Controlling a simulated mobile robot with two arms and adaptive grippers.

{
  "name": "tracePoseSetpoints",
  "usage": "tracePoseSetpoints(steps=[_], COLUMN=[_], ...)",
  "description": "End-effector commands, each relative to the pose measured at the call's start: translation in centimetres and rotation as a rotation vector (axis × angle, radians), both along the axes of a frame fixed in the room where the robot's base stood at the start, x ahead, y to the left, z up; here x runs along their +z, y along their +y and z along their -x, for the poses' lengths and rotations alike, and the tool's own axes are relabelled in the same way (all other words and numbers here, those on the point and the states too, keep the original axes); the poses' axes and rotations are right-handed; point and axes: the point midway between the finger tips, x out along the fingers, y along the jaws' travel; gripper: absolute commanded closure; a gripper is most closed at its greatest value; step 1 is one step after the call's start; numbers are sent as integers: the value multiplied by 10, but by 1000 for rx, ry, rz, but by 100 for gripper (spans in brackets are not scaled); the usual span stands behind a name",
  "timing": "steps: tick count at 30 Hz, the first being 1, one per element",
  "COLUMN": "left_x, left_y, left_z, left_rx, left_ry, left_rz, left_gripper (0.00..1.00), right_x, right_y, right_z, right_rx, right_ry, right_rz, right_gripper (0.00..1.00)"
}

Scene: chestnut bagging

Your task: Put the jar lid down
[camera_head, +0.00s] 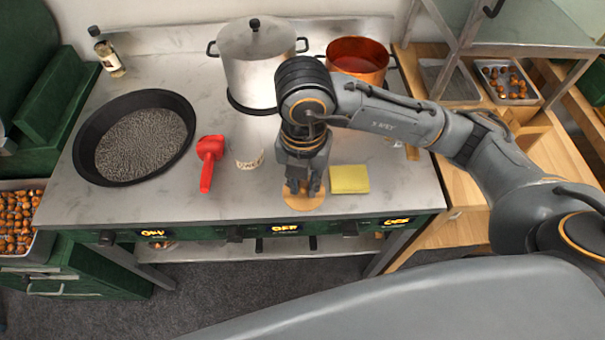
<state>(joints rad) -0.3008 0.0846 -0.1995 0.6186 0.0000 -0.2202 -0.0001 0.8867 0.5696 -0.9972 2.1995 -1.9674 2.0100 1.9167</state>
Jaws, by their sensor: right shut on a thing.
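The jar lid (304,203) is a round, flat, light-wood disc at the front middle of the grey counter. My right gripper (303,188) points straight down over it, with its fingers shut on the lid's top part, which the fingers mostly hide. The lid is low over the counter near the front edge; I cannot tell whether it touches the surface. A small white jar-like cup (249,158) with markings stands to the left of the gripper. My left gripper is not in view.
A yellow sponge (349,179) lies just right of the lid. A steel pot (258,65) and a copper pot (358,58) stand behind. Bare counter (240,200) lies left of the lid.

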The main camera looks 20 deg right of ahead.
Motion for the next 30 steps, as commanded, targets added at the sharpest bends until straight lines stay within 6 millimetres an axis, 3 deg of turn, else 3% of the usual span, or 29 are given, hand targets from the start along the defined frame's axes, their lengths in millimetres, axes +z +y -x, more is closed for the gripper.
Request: tracePoseSetpoints(steps=[5,8,12,19,25,30], left_x=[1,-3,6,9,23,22], left_y=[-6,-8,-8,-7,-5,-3], left_z=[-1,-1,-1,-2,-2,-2], left_rx=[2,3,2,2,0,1], left_ry=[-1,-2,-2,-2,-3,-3], left_rz=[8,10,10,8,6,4], left_gripper=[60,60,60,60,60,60], right_x=[-21,-45,-60,-77,-103,-108], right_y=[-9,-11,-16,-18,-18,-18], right_z=[-43,-56,-74,-88,-87,-88], right_rx=[-5,-2,0,0,2,3], right_ry=[6,9,3,3,3,-1], right_rz=[-1,-2,2,1,-1,0], right_gripper=[100,100,100,100,100,100])
